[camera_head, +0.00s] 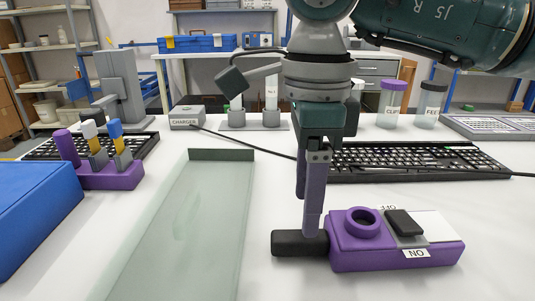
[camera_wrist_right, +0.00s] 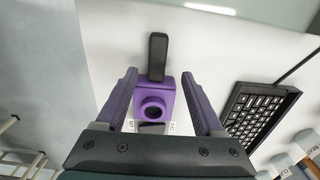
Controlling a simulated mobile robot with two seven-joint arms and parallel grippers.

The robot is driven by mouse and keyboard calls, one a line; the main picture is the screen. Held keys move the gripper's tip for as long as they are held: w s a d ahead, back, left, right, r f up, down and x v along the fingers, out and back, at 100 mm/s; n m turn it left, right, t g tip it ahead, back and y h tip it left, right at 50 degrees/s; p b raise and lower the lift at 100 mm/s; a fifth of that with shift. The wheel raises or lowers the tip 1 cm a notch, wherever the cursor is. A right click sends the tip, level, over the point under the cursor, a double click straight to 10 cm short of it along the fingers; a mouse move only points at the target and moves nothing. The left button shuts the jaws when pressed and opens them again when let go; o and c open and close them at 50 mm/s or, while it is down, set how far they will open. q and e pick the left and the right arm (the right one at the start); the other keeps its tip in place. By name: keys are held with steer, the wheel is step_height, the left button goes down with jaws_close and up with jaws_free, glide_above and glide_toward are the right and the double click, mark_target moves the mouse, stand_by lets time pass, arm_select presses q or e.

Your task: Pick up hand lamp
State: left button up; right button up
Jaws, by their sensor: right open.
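A purple block (camera_head: 345,258) with a raised ring, a "NO" label and a black handle (camera_head: 297,243) lies on the white table. I cannot tell if it is the hand lamp; no other thing is clearly a lamp. It also shows in the right wrist view as a purple body (camera_wrist_right: 153,90) with its black handle (camera_wrist_right: 158,55) pointing up the picture. My right gripper (camera_head: 309,225) points down over the junction of handle and block. Its open fingers (camera_wrist_right: 159,76) stand either side of the purple body, with gaps. My left gripper is out of view.
A glass-like plate (camera_head: 170,235) lies left of the block. A purple rack (camera_head: 115,176) and blue box (camera_head: 30,215) stand further left. A black keyboard (camera_head: 420,163) lies behind the block. A charger (camera_head: 187,117) and lidded jars (camera_head: 391,103) stand at the back.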

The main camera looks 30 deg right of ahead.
mark_target(364, 235)
steer(key=f, duration=0.2)
steer(key=s+f, duration=0.1)
steer(key=f, duration=0.1)
steer(key=shift+d, duration=0.3)
steer(key=shift+f, duration=0.45)
steer(key=shift+w, duration=0.1)
jaws_close()
stand_by(0.6)
